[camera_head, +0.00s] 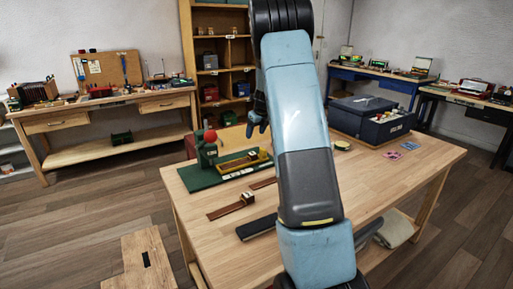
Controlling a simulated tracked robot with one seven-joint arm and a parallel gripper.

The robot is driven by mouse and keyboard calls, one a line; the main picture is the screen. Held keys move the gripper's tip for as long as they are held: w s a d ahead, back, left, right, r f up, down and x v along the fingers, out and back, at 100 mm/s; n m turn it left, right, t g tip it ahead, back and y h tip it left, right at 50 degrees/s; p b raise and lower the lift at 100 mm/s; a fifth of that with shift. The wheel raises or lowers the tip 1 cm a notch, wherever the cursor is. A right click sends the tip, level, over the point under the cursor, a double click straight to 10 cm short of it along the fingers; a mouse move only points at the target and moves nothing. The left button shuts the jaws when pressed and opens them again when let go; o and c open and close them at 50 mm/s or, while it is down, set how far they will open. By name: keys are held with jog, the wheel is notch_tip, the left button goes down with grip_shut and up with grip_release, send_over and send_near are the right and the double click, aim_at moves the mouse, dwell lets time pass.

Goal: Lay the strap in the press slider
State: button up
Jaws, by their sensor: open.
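A press with a red ball knob (210,136) stands on a green base (204,180) at the left of the wooden table. A yellow, tray-like part (237,165) lies along its base; it may be the slider, but I cannot tell for sure. A brown strap (224,210) with a small block-like piece at one end lies flat in front of the press. Another brown strip (263,184) lies behind it, partly hidden by my arm. My gripper (257,129) shows only in part, left of my arm, above the press area. It is open, and no strap shows in it.
A dark strip (257,227) lies near the front of the table (385,185). A dark blue box (372,118) stands at the back right, with small pink and blue pieces before it. My arm hides the table's middle. A stool (140,262) stands at front left.

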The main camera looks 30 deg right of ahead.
jog(key=s+a+r+n, duration=1.6)
jog(key=s+r, duration=0.1)
jog(key=s, duration=0.3)
jog(key=s+a+n, duration=0.4)
jog(key=s+n, duration=0.4)
jog(key=s, duration=0.5)
jog(key=s+a+n+t, duration=0.1)
jog(key=s+a+n, duration=0.3)
jog(key=s+n, duration=0.5)
jog(key=s, duration=0.5)
jog(key=shift+n, duration=0.3)
